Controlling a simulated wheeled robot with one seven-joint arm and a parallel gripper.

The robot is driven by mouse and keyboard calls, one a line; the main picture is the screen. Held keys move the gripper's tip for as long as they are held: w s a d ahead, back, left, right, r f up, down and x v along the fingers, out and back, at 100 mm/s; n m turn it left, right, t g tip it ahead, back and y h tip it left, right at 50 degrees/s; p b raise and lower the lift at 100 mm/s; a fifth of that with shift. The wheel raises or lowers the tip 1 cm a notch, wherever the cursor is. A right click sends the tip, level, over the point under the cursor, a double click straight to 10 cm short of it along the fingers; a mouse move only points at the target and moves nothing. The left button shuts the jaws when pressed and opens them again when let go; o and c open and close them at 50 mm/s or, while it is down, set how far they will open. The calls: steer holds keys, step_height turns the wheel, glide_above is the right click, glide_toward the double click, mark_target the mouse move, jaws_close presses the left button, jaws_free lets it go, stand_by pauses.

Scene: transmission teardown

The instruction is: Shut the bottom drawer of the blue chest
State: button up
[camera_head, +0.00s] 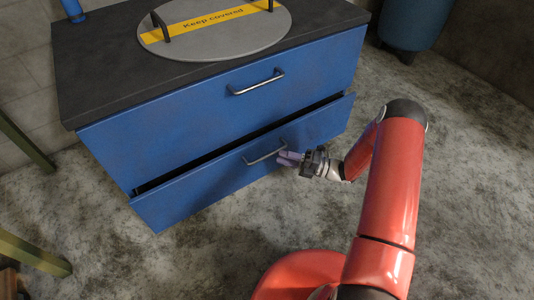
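The blue chest (215,100) has two drawers and a dark top. Its bottom drawer (190,199) stands partly open, with a dark gap showing above its front. The drawer's metal bar handle (264,153) is at the middle of its front. My gripper (284,157) is at the right end of this handle, its light purple fingers pointing left at the drawer front. I cannot tell whether the fingers touch the handle or the front, nor whether they are open or shut. The top drawer (225,94), with its own bar handle (256,82), looks shut.
A round grey lid (215,42) with a yellow "Keep covered" band lies on the chest top. A blue round container (410,22) stands at the back right. Greenish bars (30,256) are at the left edge. The grey floor before the drawer looks clear.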

mark_target(269, 154)
steer(key=x, duration=0.5)
steer(key=shift+a, duration=0.35)
jaws_close()
